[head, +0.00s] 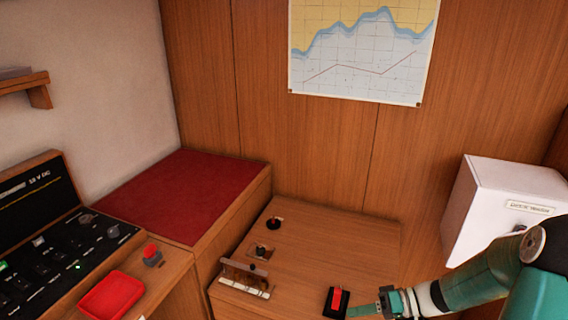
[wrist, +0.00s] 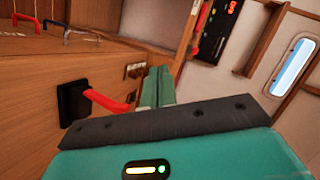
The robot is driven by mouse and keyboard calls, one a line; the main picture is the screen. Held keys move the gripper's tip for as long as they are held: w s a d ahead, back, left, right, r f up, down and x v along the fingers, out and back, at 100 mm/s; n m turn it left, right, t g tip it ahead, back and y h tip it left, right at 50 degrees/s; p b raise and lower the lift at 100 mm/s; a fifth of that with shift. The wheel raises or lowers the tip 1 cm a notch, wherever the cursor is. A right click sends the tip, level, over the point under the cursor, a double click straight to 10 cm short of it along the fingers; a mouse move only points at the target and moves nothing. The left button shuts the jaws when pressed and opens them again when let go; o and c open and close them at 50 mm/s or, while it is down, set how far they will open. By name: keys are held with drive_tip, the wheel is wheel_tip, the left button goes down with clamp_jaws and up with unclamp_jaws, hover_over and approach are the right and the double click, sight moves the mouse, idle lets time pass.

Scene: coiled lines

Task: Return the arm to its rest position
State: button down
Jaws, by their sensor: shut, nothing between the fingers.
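My arm, teal and white, reaches in from the lower right of the head view. My gripper (head: 352,311) is low over the wooden bench top, just right of a red lever on a black base (head: 337,300). In the wrist view my gripper (wrist: 158,84) has its two teal fingers together, with nothing seen between them. There a red lever on a black plate (wrist: 105,101) stands to the left of the fingers. It looks close, but I cannot tell whether they touch.
A white cabinet (head: 505,212) stands right of the bench (head: 330,243), near my arm. A red cushioned seat (head: 185,192) is behind. Space above the bench is clear.

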drive_tip(key=s+a+r+m+t+h, duration=0.1)
drive_tip(key=s+r+t+h, duration=0.1)
drive_tip(key=s+r+h, duration=0.5)
drive_tip(key=s+a+r+m+t+h, duration=0.1)
drive_tip(key=s+r+h, duration=0.5)
drive_tip(key=r, duration=0.7)
drive_tip(key=shift+s+a+m+t+h, duration=0.4)
drive_tip(key=shift+s+m+t, duration=0.15)
drive_tip(key=shift+m, duration=0.25)
drive_tip(key=c, duration=2.1)
unclamp_jaws()
drive_tip(key=shift+s+r, duration=0.15)
drive_tip(key=shift+r, duration=0.2)
drive_tip(key=o, duration=0.8)
drive_tip(key=shift+d, duration=0.1)
drive_tip(key=shift+c, duration=0.5)
